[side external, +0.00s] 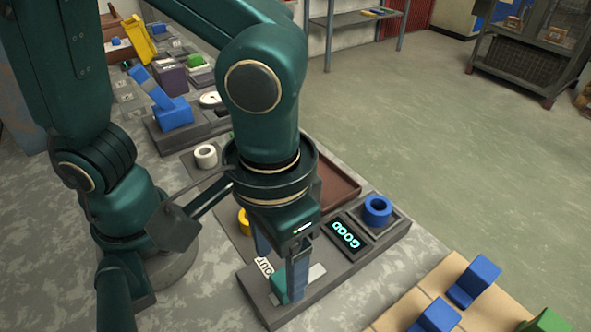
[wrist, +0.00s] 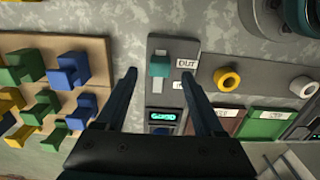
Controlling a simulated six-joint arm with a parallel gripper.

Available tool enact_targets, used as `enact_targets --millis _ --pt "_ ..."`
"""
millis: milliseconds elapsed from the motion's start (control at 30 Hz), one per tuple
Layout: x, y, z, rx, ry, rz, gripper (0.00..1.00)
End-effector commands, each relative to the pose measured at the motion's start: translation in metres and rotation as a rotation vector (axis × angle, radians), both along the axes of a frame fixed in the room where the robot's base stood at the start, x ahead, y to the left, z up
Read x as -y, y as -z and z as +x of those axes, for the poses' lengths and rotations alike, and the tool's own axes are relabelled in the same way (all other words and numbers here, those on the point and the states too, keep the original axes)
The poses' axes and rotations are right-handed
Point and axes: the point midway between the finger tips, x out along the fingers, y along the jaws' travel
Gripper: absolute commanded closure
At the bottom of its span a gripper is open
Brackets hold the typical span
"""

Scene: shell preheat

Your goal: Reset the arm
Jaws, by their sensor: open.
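My gripper (side external: 281,262) is open, fingers pointing down over the near end of a grey station (side external: 262,303). In the wrist view my gripper (wrist: 157,68) has its two fingers spread on either side of a small teal block (wrist: 159,66). The teal block (side external: 279,284) is partly hidden by a finger in the side view. No held object shows between the fingers. An "OUT" label (wrist: 187,64) is beside the block. A lit display (side external: 345,233) reads "GOOD". A blue ring (side external: 377,209) sits in the square recess past the display.
A white ring (side external: 206,156) and a yellow ring (side external: 244,222) are left of my gripper. A tan board (wrist: 100,52) holds several blue, green and yellow shaped pieces. A blue lever device (side external: 172,113) and a yellow part (side external: 139,38) stand farther back.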

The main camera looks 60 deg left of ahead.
Motion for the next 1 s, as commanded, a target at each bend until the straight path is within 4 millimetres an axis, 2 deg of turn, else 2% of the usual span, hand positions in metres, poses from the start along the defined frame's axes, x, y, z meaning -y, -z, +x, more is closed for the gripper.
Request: enact_targets --millis 167,267,367,500,700,800,900,1000 --pt "-0.002 -0.001 0.004 0.004 -0.018 -0.004 0.30" --pt "-0.010 -0.013 0.019 0.041 -0.090 -0.039 0.30" --pt "-0.032 -0.031 0.036 0.105 -0.203 -0.087 0.30" --pt "-0.074 -0.054 0.050 0.226 -0.296 -0.135 0.30" --pt "-0.126 -0.070 0.048 0.405 -0.298 -0.118 0.30" --pt "-0.142 -0.071 0.042 0.470 -0.252 -0.081 0.30" --pt "-0.151 -0.067 0.036 0.504 -0.164 -0.038 0.30" --pt "-0.150 -0.061 0.032 0.494 -0.064 -0.014 0.30"
